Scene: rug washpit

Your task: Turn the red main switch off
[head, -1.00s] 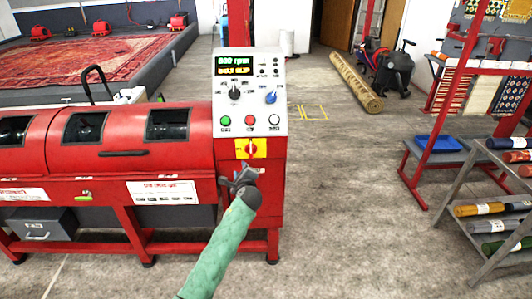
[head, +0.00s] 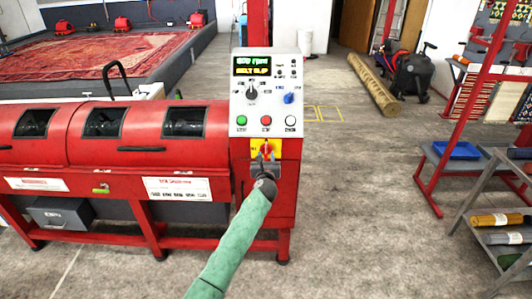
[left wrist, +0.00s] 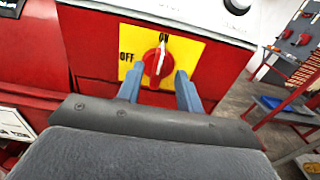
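The red main switch (left wrist: 157,62) is a rotary knob on a yellow plate (left wrist: 190,47) marked ON at the top and OFF at the left. Its handle stands nearly upright, toward ON. In the head view the switch (head: 265,149) sits low on the front of the control panel. My left gripper (left wrist: 159,76) is open, its two blue-grey fingers to either side of the knob's lower part; I cannot tell whether they touch it. In the head view the left gripper (head: 265,160) partly covers the plate. My right gripper is not in view.
The control panel (head: 241,117) has a lit display (head: 251,65), several push buttons and a blue knob (head: 289,98) above the switch. The red machine (head: 120,150) extends left. A grey shelf rack (head: 485,185) stands at right. Open floor (head: 360,210) lies between.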

